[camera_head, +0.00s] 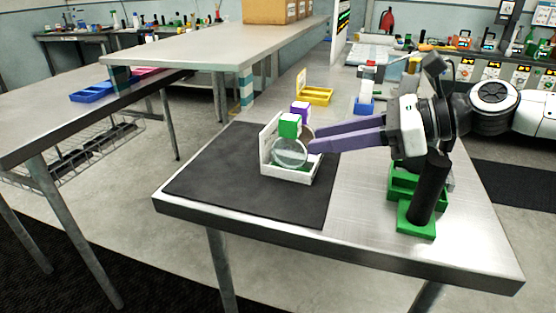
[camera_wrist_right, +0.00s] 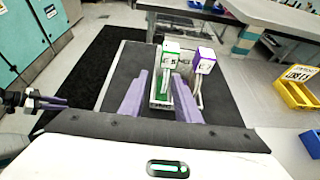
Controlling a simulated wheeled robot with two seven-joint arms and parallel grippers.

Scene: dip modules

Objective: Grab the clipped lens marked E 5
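A clipped lens with a green-edged block on top (camera_head: 289,124) and a round clear disc below stands in a white holder (camera_head: 288,176) on the dark mat. A purple-topped clipped lens (camera_head: 300,109) stands behind it. In the wrist view, the green block (camera_wrist_right: 171,50) and purple block (camera_wrist_right: 205,57) carry small marks that I cannot read surely. My right gripper (camera_head: 313,141) has long purple fingers pointing at the lenses from the right. In the wrist view, its fingers (camera_wrist_right: 162,82) are apart, with the green lens ahead between them. My left gripper (camera_wrist_right: 63,103) shows small at the wrist view's left edge.
The dark mat (camera_head: 215,165) lies on the metal table. Green bins (camera_head: 403,184) stand at the right under my right arm. A yellow bin (camera_head: 316,95) and a blue bin (camera_head: 364,105) stand behind. The mat left of the holder is clear.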

